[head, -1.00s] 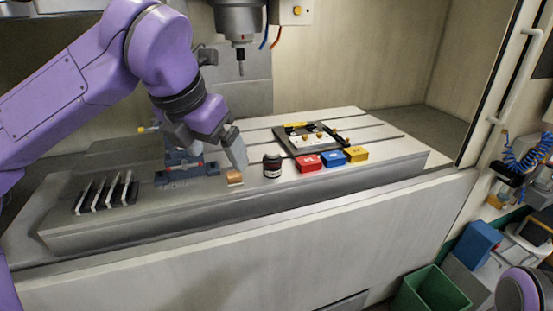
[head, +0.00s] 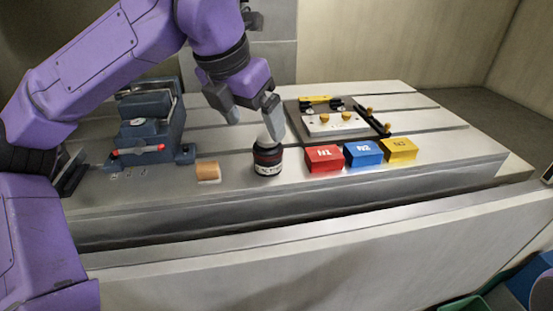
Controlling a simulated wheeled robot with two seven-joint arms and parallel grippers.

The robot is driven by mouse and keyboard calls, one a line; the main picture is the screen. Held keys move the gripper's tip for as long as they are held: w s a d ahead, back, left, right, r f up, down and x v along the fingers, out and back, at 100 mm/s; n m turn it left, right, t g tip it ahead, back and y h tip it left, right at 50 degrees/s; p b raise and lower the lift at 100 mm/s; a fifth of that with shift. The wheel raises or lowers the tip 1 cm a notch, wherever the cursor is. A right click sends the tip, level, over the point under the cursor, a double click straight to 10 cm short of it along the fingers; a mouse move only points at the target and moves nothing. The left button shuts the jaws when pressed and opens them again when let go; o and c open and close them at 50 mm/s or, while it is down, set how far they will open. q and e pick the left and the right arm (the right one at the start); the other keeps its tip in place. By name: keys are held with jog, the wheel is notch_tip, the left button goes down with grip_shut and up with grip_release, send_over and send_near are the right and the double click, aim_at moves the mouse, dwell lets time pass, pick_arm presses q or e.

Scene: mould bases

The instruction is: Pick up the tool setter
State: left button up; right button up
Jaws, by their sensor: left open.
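The tool setter (head: 268,161) looks to be the short black cylinder with a red band and a white label, standing upright on the slotted machine table (head: 350,187). My left gripper (head: 253,129) is open and empty, just above and behind it. One pale fingertip overlaps the top of the cylinder in the picture, so I cannot tell whether they touch. The other finger is further left, over the table. My right gripper is not in view.
An orange-brown block (head: 208,170) lies left of the cylinder. Red (head: 324,158), blue (head: 363,153) and yellow (head: 399,149) boxes stand to its right. A fixture plate (head: 334,123) lies behind them. A blue-grey vise (head: 150,120) stands at the left.

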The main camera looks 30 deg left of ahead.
aim_at(264, 147)
pick_arm(q)
jog(key=b+x, duration=0.1)
jog(key=x, duration=1)
jog(key=shift+w+a, duration=0.1)
jog(key=shift+a, duration=0.1)
jog(key=shift+r, duration=0.1)
jog(key=c, duration=1.6)
